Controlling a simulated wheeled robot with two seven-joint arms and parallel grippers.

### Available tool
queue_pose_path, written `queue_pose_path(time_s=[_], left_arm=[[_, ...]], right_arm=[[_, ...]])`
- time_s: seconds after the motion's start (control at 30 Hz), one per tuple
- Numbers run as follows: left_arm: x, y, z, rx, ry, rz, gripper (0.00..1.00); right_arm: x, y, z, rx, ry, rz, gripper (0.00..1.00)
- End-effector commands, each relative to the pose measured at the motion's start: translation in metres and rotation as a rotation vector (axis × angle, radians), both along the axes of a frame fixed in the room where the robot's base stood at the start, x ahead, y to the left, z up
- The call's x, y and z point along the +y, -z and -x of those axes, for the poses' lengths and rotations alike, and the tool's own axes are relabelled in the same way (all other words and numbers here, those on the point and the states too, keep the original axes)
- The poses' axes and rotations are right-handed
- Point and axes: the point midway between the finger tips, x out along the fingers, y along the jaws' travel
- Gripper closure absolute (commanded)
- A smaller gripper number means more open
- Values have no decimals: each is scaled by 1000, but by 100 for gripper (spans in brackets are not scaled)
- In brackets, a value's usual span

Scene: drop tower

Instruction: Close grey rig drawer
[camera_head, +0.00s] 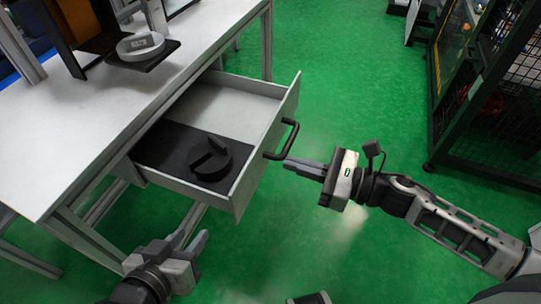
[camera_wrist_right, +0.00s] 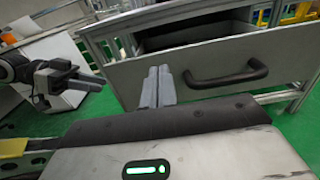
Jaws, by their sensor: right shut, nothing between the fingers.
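The grey rig drawer (camera_head: 284,101) is pulled well out from under the white table. Its front and dark curved handle (camera_head: 291,138) face right; they also show in the right wrist view, the handle (camera_wrist_right: 226,79) upper right. Inside lies a black round part (camera_head: 222,162) on a dark mat. My right gripper (camera_head: 288,165) is shut and empty, its tips close to the handle's near end. In the wrist view its fingers (camera_wrist_right: 158,72) are left of the handle, before the drawer front; contact cannot be told. My left gripper (camera_head: 191,240) is open and empty, below the drawer's near side.
The white table (camera_head: 90,125) carries a rig with a grey round part (camera_head: 140,44) on a dark plate. A dark mesh cage (camera_head: 480,110) stands at the right. The green floor (camera_head: 350,80) right of the drawer is clear.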

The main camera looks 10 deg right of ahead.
Motion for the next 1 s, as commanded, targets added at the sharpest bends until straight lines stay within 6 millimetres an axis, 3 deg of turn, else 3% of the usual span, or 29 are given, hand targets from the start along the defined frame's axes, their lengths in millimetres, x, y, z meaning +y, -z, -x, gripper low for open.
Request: queue_pose_path(time_s=[0.1,0.33,1.0], left_arm=[[0,0,0,-1,0,0,64],[0,0,0,-2,0,1,64],[0,0,0,-5,0,2,64]], right_arm=[[21,-2,-14,-4,-1,-1,100],[44,0,-30,-1,0,0,100],[51,0,-37,-1,14,-1,100]])
